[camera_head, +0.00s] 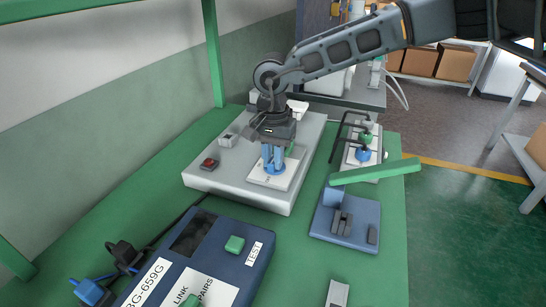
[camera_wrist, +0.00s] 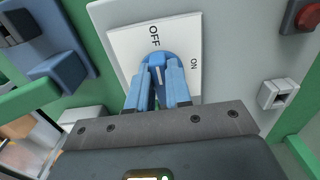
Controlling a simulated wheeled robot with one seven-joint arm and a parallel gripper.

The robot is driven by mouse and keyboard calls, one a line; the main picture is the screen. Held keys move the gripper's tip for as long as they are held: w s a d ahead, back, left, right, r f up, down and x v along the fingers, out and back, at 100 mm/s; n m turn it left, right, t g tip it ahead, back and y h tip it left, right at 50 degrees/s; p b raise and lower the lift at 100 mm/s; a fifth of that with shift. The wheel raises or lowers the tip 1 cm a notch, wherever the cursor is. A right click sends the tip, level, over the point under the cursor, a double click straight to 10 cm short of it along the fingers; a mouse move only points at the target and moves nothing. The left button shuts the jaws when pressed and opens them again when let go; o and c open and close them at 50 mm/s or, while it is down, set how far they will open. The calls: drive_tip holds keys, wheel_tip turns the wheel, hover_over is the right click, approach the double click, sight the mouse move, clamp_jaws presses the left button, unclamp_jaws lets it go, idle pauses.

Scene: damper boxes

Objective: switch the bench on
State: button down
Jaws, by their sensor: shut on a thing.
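A blue rotary switch knob (camera_wrist: 158,64) sits on a white plate (camera_wrist: 125,45) marked OFF and ON in the wrist view. Its white pointer line is toward OFF. The plate is on top of a light grey box (camera_head: 240,190) on the green bench (camera_head: 150,210). My gripper (camera_head: 274,160) points down over the plate, and its blue fingers (camera_wrist: 158,88) are shut on the knob. In the head view the fingers hide part of the knob.
A red button (camera_head: 209,164) and a small grey socket (camera_head: 228,140) are on the same box, left of my gripper. A dark blue box (camera_head: 215,255) labelled TEST stands in front. A blue fixture (camera_head: 345,220) and a green bar (camera_head: 375,171) lie to the right.

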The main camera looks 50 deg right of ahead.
drive_tip(key=shift+m, duration=0.3)
drive_tip(key=m, duration=0.1)
drive_tip(key=m+b, duration=0.2)
drive_tip(key=shift+w+f+m, duration=0.1)
drive_tip(key=shift+w+m, duration=0.15)
drive_tip(key=shift+m, duration=0.05)
drive_tip(key=m+b, duration=0.1)
drive_tip(key=m, duration=0.1)
drive_tip(key=m+b, duration=0.1)
drive_tip(key=m, duration=0.1)
drive_tip(key=shift+w+m, duration=0.2)
drive_tip(key=shift+m, duration=0.1)
drive_tip(key=m+b, duration=0.2)
drive_tip(key=m, duration=0.1)
drive_tip(key=m+b, duration=0.1)
drive_tip(key=m, duration=0.1)
drive_tip(key=shift+w+d, duration=0.15)
drive_tip(key=shift+w, duration=0.1)
drive_tip(key=shift+d+m+b, duration=0.15)
drive_tip(key=shift+m+b, duration=0.55)
drive_tip(key=shift+m, duration=1.3)
drive_tip(key=shift+w, duration=0.1)
drive_tip(key=c, duration=1)
unclamp_jaws()
drive_tip(key=shift+c, duration=0.2)
